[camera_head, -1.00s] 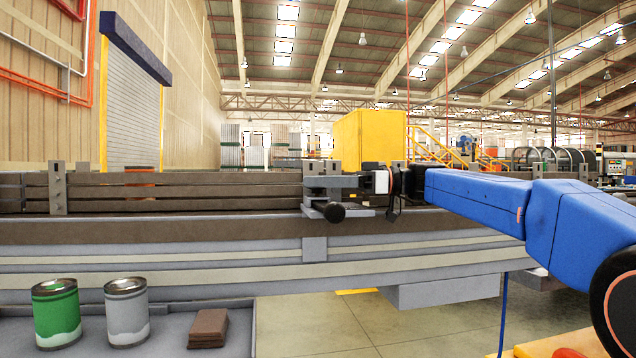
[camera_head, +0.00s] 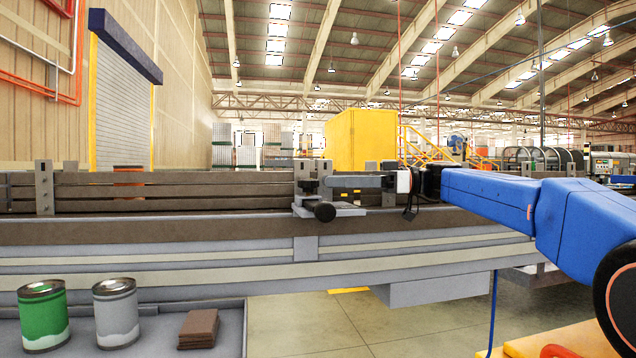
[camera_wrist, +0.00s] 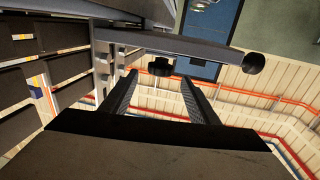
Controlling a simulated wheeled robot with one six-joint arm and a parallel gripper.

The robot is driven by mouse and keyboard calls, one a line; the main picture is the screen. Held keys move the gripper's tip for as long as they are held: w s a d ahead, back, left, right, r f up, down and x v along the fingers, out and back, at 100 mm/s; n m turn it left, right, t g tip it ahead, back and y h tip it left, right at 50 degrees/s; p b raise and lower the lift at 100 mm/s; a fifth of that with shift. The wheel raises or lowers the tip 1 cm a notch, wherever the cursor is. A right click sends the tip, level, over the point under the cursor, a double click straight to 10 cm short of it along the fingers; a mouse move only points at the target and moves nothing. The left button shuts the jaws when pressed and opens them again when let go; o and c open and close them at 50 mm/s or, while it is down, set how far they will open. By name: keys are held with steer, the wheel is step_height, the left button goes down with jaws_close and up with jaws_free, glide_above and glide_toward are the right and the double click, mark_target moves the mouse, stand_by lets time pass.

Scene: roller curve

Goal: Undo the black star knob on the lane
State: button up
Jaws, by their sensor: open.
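The black star knob (camera_wrist: 160,67) shows in the wrist view, just beyond and between my fingertips. In the head view the knob (camera_head: 309,187) is a small dark shape on the grey bracket (camera_head: 303,204) at the lane's near side. My gripper (camera_wrist: 160,82) is open, its two dark fingers on either side of an empty gap. In the head view my gripper (camera_head: 328,182) points left at the bracket from the right. The fingers look clear of the knob. A bar with a round black end (camera_wrist: 253,63) sits right of the knob; that end (camera_head: 324,212) also shows in the head view.
The lane (camera_head: 150,225) runs across with dark rails and upright brackets behind. A green can (camera_head: 43,315), a grey can (camera_head: 116,313) and a brown stack (camera_head: 199,329) stand on the lower left tray. The space in front of the lane is free.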

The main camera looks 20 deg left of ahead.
steer(key=v, duration=1)
steer(key=shift+w+d, duration=0.15)
steer(key=shift+d, duration=0.25)
